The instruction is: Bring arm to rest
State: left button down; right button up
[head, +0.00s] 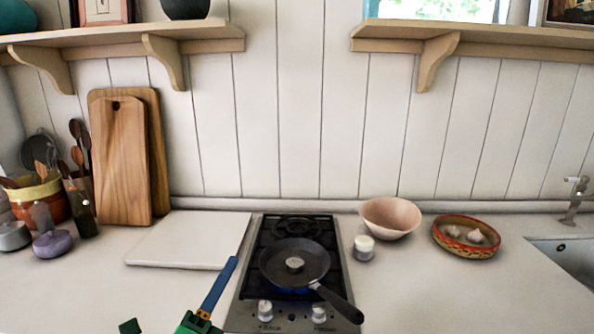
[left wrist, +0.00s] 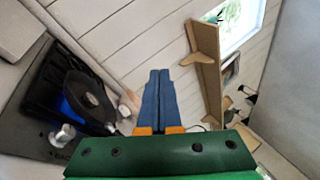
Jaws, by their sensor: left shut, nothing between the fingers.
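My left gripper (head: 233,262) comes in at the bottom of the head view, over the counter just left of the stove. Its blue fingers are together with nothing between them. In the left wrist view the shut fingers (left wrist: 160,74) point toward the plank wall. A green part at the lower edge of the head view belongs to my arm. My right gripper is in neither view.
A black frying pan (head: 315,256) with a small pale item in it sits on the stove (head: 248,290), blue glow beneath. A white board (head: 180,245) lies left. A jar (head: 363,253), pink bowl (head: 391,212) and patterned dish (head: 445,245) stand right. Shelves (head: 210,32) overhang.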

pick_arm(q)
jog(key=s+a+f+n+g+y, duration=0.4)
jog(key=f+n+y, duration=0.1)
jog(key=f+n, duration=0.45)
jog(key=s+a+f+n+g+y, duration=0.4)
jog(key=f+n+y, duration=0.1)
jog(key=f+n, duration=0.45)
jog(key=s+d+f+n+g+h, duration=0.1)
jog(key=s+d+f+n+g, duration=0.15)
jog(key=s+f+g, duration=0.45)
jog(key=s+d+f+n+g+h, duration=0.1)
jog(key=s+f+n+g, duration=0.2)
jog(key=s, duration=0.8)
jog(key=s+x, duration=0.2)
jog(key=x, duration=0.6)
jog(key=s+f+x, duration=0.1)
jog(key=s+x, duration=0.1)
jog(key=x, duration=0.6)
jog(key=s+a+f+g, duration=0.1)
jog(key=s+a+f, duration=0.1)
jog(key=s+f, duration=0.8)
jog(key=s, duration=0.3)
jog(key=shift+a+f+g, duration=0.15)
jog(key=shift+f+g, duration=0.05)
jog(key=shift+g, duration=0.2)
